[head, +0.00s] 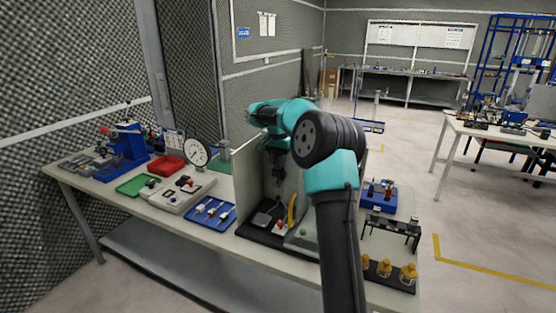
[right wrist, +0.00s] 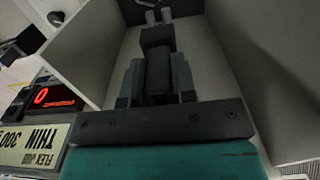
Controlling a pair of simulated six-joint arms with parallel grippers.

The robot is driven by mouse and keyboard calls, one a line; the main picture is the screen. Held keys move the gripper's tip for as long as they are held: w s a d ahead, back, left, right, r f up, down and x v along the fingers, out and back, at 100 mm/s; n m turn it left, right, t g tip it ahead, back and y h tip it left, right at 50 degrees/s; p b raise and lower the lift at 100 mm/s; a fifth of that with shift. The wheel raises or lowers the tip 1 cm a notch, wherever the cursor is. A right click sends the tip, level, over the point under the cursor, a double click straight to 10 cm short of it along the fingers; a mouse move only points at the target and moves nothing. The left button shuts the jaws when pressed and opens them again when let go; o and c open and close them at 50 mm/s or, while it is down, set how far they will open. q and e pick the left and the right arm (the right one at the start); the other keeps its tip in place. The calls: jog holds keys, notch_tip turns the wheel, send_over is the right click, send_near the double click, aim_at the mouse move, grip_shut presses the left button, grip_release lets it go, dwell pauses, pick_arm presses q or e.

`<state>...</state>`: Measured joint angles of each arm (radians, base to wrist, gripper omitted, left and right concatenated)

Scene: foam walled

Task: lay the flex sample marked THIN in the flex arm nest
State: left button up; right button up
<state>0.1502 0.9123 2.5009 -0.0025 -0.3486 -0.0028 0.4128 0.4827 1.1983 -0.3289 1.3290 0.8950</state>
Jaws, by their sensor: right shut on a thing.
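My right gripper (head: 278,175) reaches down into a walled bay on the bench. In the right wrist view its fingers (right wrist: 158,80) are shut on a dark piece (right wrist: 157,40), with two pale grey prongs beyond it. I cannot read a mark on this piece or tell its whole shape. A plate (right wrist: 32,142) with "FLEX" and "THIN" lettering lies upside down at the lower left of that view, beside a red-lit display (right wrist: 55,97). A blue tray (head: 200,221) with several small pieces stands left of the bay. I cannot make out the flex arm nest. My left gripper is out of view.
Pale walls (head: 249,183) close in the bay, near my wrist on both sides (right wrist: 255,70). A yellow curved part (head: 292,211) and a red part (head: 280,226) stand low in it. A dial gauge (head: 198,153) stands left; a black rack (head: 391,229) and brass-coloured pieces (head: 384,268) stand right.

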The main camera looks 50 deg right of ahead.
jog(key=shift+f, duration=0.85)
jog(key=o, duration=1)
notch_tip(320, 180, up, 17)
jog(key=shift+r, duration=0.2)
dwell(0.9)
